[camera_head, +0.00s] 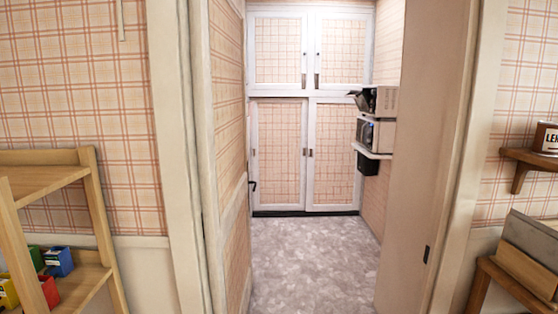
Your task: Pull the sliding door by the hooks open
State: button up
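No hooks can be made out for certain. Through a doorway, the far wall holds two tall lower panels that look like sliding doors, a left one (278,150) and a right one (335,150). Both have plaid faces, white frames and small dark pulls, and both look shut. A plain beige door panel (425,130) stands at the right side of the doorway, with a small dark recessed pull (426,254) near its edge. I cannot tell which of these the task means. My gripper is not in view.
A plaid door (228,130) with a black handle (252,185) stands open at left. Grey floor (310,250) between is clear. Appliances (375,125) sit on a right-hand shelf. A wooden shelf (95,205) stands left; a bench (505,285) stands right.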

aim_at(279, 134)
jog(key=i+z, duration=0.1)
jog(key=i, duration=2.85)
jog(key=i+u, duration=0.15)
jog(key=i, duration=2)
jog(key=i+l+u, duration=0.1)
jog(key=i+u, duration=0.3)
jog(key=i, duration=1.1)
jog(key=i+z, duration=0.1)
jog(key=z, duration=0.3)
